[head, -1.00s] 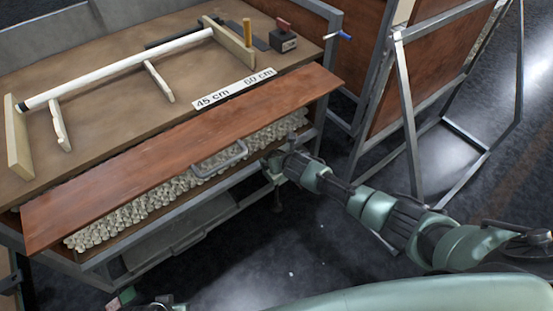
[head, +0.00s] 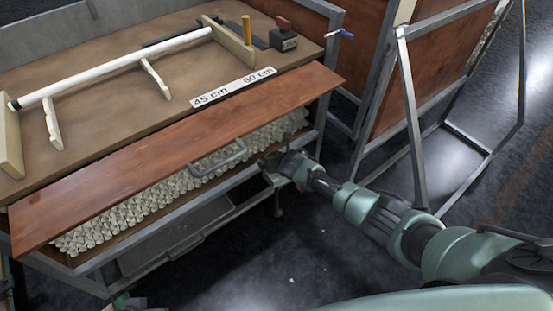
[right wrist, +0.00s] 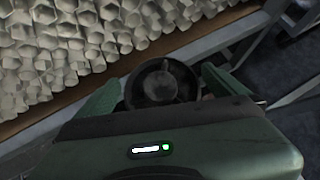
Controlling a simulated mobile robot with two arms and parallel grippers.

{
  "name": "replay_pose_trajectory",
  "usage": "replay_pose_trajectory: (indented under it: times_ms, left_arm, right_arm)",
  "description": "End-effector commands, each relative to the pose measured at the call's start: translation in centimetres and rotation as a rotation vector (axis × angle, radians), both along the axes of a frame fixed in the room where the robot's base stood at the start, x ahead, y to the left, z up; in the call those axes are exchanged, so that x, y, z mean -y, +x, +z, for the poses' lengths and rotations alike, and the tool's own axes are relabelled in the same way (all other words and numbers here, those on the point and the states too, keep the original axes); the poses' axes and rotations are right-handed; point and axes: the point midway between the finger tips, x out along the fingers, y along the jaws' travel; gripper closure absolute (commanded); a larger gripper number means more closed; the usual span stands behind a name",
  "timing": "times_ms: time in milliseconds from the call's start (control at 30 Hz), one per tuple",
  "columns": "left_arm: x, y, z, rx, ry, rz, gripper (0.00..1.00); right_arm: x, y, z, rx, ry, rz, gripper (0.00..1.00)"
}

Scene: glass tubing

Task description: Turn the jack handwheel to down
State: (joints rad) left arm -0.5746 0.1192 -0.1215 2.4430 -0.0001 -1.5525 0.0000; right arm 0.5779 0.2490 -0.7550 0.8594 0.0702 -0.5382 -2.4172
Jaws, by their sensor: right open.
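The jack handwheel (right wrist: 162,82) is a dark round wheel, seen close in the right wrist view. It sits between the two green fingers of my right gripper (right wrist: 163,88), which is open around it. I cannot tell whether either finger touches the wheel. In the head view, my right gripper (head: 275,167) is at the front of the bench near its right corner, and it hides the wheel. A small part of my left arm's end (head: 126,301) shows at the bottom edge; its jaws cannot be made out.
The bench (head: 100,110) carries a glass-tube rack and a red-brown board (head: 170,160) with a handle. A honeycomb of pale tubes (head: 150,205) lies below the board. A metal frame (head: 412,120) stands to the right. The floor in front is clear.

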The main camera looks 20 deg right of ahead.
Motion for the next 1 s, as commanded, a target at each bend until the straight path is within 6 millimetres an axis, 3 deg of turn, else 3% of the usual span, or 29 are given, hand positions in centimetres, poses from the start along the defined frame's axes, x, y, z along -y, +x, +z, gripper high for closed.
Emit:
replay_pose_trajectory:
  times_ms: [67, 233, 567, 900, 1000]
  left_arm:
    - [0.0, 0.0, 0.0, 0.0, 0.0, 0.0, 1.0]
    - [0.0, 0.0, 0.0, 0.0, 0.0, 0.0, 1.0]
    - [0.0, 0.1, -0.2, -0.001, 0.0, 0.0, 1.0]
    - [0.0, 0.6, -2.3, -0.013, 0.002, -0.001, 1.0]
    - [0.2, 0.4, -0.3, 0.01, -0.003, -0.002, 1.0]
  right_arm:
    - [0.0, 0.0, 0.0, 0.0, 0.0, 0.0, 0.03]
    - [0.0, 0.0, 0.0, 0.0, 0.0, 0.0, 0.5]
    - [-0.2, 0.0, 0.1, 0.0, 0.001, -0.045, 0.5]
    - [-0.2, 0.1, 0.0, 0.001, 0.0, -0.279, 0.5]
    - [-0.3, 0.1, -0.1, 0.001, 0.0, -0.373, 0.5]
